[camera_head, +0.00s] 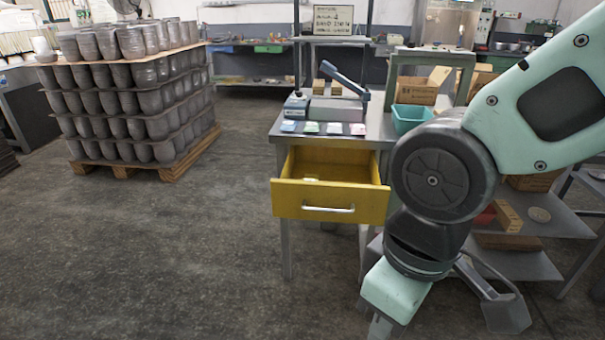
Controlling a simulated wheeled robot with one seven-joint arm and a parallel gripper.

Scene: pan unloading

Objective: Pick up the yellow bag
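A yellow drawer (290,198) stands pulled out below a grey metal table (277,136). A small pale item (311,179) lies inside the drawer; it may be the yellow bag, but it is too small to tell. Several small flat packets lie in a row on the table's front edge: a blue one (288,126), pale greenish ones (311,127) and a pink one (358,129). None shows as clearly yellow. My arm reaches down in front of the table's right side. My gripper is at the bottom edge, largely cut off, right of and nearer than the drawer; its fingers cannot be made out.
A sealing device (325,108) with a raised blue-grey lever and a teal bin (411,116) stand on the table. A shelf with boxes (507,216) is right of my arm. A pallet stack of grey pots (140,100) stands left. The floor before the drawer is clear.

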